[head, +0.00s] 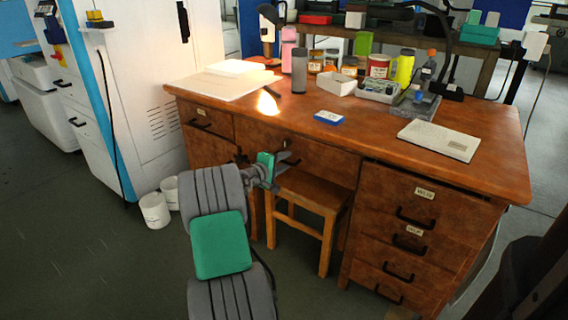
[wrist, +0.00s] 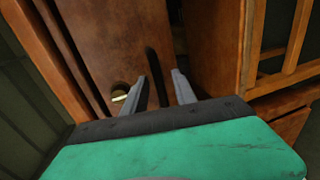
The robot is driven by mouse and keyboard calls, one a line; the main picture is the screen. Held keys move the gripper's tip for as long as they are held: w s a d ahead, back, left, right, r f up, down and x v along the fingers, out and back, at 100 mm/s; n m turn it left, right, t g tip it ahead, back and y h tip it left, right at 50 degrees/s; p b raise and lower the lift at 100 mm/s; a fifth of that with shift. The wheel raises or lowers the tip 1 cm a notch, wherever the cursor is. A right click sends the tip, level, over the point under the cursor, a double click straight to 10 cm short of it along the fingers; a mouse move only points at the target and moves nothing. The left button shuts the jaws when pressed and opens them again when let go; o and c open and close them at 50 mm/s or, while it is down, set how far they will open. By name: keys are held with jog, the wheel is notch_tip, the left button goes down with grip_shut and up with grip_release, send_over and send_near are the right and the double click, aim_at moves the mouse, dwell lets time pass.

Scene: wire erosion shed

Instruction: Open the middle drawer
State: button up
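The wooden desk has a wide middle drawer (head: 325,160) under its top, between a left drawer and a right stack. Its front appears flush with the desk in the head view. The wrist view shows a brown wooden front (wrist: 115,45) with a round brass-edged keyhole (wrist: 119,97) and a dark bar handle (wrist: 155,72).
A wooden stool (head: 310,190) stands under the desk, just below my gripper. The right drawer stack (head: 415,235) has several dark handles. White buckets (head: 155,210) stand on the floor by the white cabinet (head: 150,80).

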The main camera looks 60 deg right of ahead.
jog(key=shift+c, duration=0.4)
grip_shut()
dwell(0.9)
